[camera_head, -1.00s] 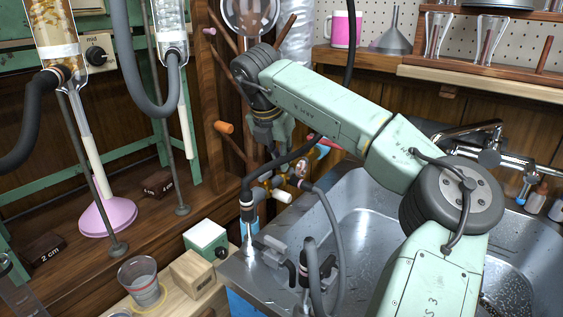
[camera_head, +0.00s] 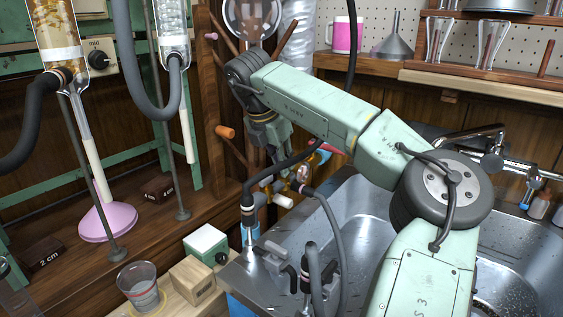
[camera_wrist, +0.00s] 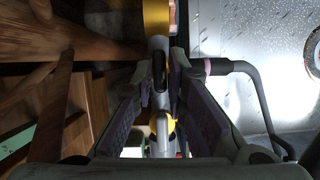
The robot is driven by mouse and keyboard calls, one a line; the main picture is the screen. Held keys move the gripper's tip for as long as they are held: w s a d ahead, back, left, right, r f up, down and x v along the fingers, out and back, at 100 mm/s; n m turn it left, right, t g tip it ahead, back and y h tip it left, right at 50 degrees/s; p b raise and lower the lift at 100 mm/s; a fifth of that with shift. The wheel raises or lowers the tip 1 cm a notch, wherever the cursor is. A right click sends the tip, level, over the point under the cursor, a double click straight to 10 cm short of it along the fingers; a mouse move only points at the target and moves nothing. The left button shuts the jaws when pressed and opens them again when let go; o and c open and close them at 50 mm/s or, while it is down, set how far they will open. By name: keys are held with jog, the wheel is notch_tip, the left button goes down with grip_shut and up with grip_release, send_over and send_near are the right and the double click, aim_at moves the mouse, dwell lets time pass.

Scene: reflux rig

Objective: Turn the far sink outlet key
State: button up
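The sink outlet fittings (camera_head: 302,176) stand at the sink's back left corner in the head view, small and partly behind hoses and my gripper. A red key-like piece (camera_head: 328,146) shows beside them. My gripper (camera_head: 284,156) points down just above and left of these fittings. In the wrist view my gripper (camera_wrist: 163,82) has its two dark fingers apart, one on each side of a grey metal outlet piece (camera_wrist: 158,48) with yellow parts (camera_wrist: 156,15). I cannot tell whether either finger touches it. Which piece is the far key is not clear.
The steel sink (camera_head: 345,210) lies right of the fittings, its faucet (camera_head: 485,155) at the back. A black hose (camera_head: 265,175) and grey hose (camera_head: 332,225) pass close to them. Wooden rack pegs (camera_head: 228,132) stand left. A white box (camera_head: 207,243) and beaker (camera_head: 140,285) are in front.

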jog(key=o, duration=0.4)
dwell(0.3)
